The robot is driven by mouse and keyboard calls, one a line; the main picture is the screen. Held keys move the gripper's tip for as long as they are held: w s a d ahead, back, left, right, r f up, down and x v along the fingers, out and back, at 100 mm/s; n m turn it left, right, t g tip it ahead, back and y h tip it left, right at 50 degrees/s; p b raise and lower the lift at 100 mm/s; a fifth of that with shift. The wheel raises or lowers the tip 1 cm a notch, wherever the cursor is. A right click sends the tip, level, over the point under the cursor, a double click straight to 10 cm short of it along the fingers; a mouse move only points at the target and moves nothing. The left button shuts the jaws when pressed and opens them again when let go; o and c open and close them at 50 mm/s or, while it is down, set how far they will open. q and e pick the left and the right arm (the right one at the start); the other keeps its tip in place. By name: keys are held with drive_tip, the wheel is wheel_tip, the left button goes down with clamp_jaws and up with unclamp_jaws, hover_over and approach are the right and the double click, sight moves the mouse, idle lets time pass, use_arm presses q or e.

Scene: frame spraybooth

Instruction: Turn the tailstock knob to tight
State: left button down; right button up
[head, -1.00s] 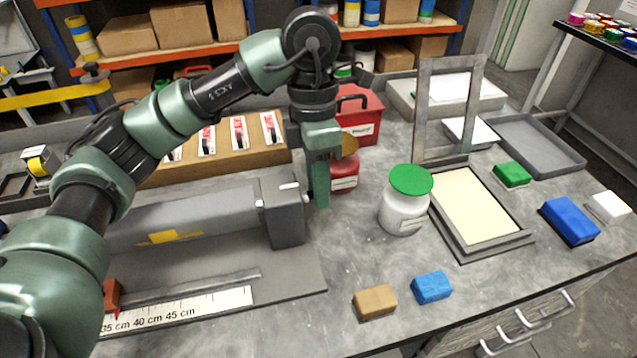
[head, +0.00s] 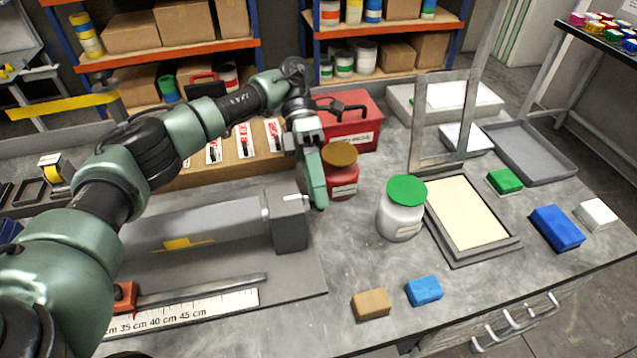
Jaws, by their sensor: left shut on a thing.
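The grey tailstock block (head: 290,228) stands at the right end of the grey cylinder (head: 190,222) on its base plate. A small white mark shows on top of the block. My left gripper (head: 318,200) points down at the block's right side, with its green fingers beside the upper right edge. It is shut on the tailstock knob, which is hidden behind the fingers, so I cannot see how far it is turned. My right gripper is not in view.
A red jar (head: 341,178) with a brown lid stands close behind the gripper. A red toolbox (head: 352,128) is farther back. A white jar with a green lid (head: 402,212) stands to the right.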

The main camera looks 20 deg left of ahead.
use_arm(q)
drive_tip(key=shift+w+g+h+p, duration=0.1)
drive_tip(key=shift+g+h+p, duration=0.35)
drive_tip(key=shift+g, duration=0.15)
drive_tip(key=shift+f, duration=0.1)
drive_tip(key=c, duration=1.1)
unclamp_jaws()
